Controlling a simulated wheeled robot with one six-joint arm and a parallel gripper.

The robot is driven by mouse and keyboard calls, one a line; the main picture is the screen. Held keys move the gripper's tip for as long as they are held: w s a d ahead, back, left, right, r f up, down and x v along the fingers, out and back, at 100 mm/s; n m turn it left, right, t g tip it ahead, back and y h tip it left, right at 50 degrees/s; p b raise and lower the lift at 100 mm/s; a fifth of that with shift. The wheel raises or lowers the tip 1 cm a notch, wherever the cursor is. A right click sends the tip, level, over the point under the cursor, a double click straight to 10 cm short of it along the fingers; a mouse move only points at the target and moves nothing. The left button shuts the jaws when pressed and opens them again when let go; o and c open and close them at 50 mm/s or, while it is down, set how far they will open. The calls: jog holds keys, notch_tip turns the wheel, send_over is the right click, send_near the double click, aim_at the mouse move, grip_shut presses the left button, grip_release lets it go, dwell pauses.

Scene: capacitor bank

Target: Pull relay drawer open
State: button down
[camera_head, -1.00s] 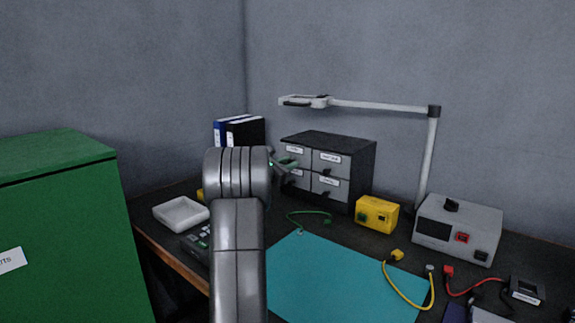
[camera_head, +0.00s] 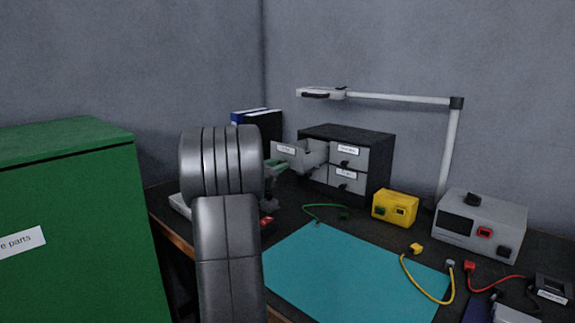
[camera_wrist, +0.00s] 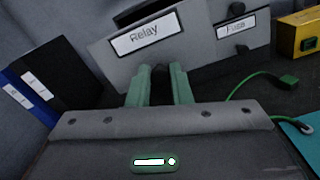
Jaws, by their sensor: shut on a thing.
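The relay drawer (camera_wrist: 150,38) is the upper left drawer of the dark cabinet (camera_head: 378,165). It stands well out from the cabinet, and its open top shows in the head view (camera_head: 312,153). Its grey front bears a "Relay" label (camera_wrist: 147,37) in the wrist view. My gripper (camera_wrist: 160,78) has its green fingers closed around the drawer's dark handle (camera_wrist: 160,69), just below the label.
The other drawers, including one labelled "Fuse" (camera_wrist: 238,27), look shut. Binders (camera_head: 258,126) stand behind the pulled drawer. A yellow box (camera_head: 396,208), green cable (camera_head: 325,208), teal mat (camera_head: 345,265) and grey instrument (camera_head: 480,225) lie right. A green cabinet (camera_head: 75,245) stands at left.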

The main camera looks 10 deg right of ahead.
jog(key=c, duration=1.3)
grip_release()
jog(key=p+v, duration=0.3)
jog(key=v, duration=1.1)
jog(key=shift+d, duration=0.1)
jog(key=b+x, duration=0.2)
jog(key=x, duration=1.2)
jog(key=shift+w+d+b, duration=0.25)
jog(key=shift+w+b, duration=0.05)
jog(key=shift+b, duration=0.1)
jog(key=shift+r, duration=0.1)
